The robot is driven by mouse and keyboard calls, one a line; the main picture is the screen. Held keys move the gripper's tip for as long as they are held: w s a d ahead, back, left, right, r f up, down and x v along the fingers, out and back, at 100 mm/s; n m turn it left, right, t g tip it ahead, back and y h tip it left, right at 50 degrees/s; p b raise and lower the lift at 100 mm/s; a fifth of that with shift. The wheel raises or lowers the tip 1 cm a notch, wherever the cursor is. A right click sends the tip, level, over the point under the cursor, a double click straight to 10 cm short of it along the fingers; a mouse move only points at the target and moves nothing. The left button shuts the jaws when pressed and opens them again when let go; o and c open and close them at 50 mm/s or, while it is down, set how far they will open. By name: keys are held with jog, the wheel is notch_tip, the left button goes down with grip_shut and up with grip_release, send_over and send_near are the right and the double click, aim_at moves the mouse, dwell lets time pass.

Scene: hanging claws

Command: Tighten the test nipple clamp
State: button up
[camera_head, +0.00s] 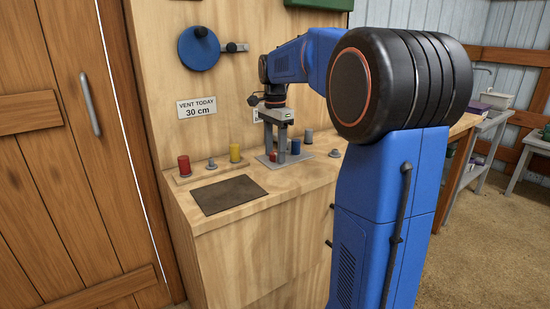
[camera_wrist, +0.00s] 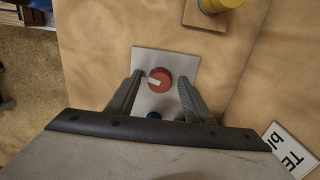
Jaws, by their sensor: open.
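A red round knob (camera_wrist: 160,80) with a white pointer sits on a grey plate (camera_wrist: 150,58) in the wrist view. My gripper (camera_wrist: 161,78) is open, with one finger on each side of the knob and a gap at both sides. I cannot tell how far down the fingers reach along it. In the head view my gripper (camera_head: 275,154) points straight down over the plate (camera_head: 264,160) on the bench.
A blue cylinder (camera_head: 295,147) stands close right of my gripper. A dark mat (camera_head: 229,194) lies clear in front. A sign (camera_head: 196,107) reads "VENT TODAY 30 cm".

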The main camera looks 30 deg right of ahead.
grip_shut()
jog(key=m, duration=0.8)
jog(key=shift+m, duration=2)
jog(key=shift+m, duration=0.7)
jog(key=m, duration=0.4)
jog(key=shift+m, duration=0.3)
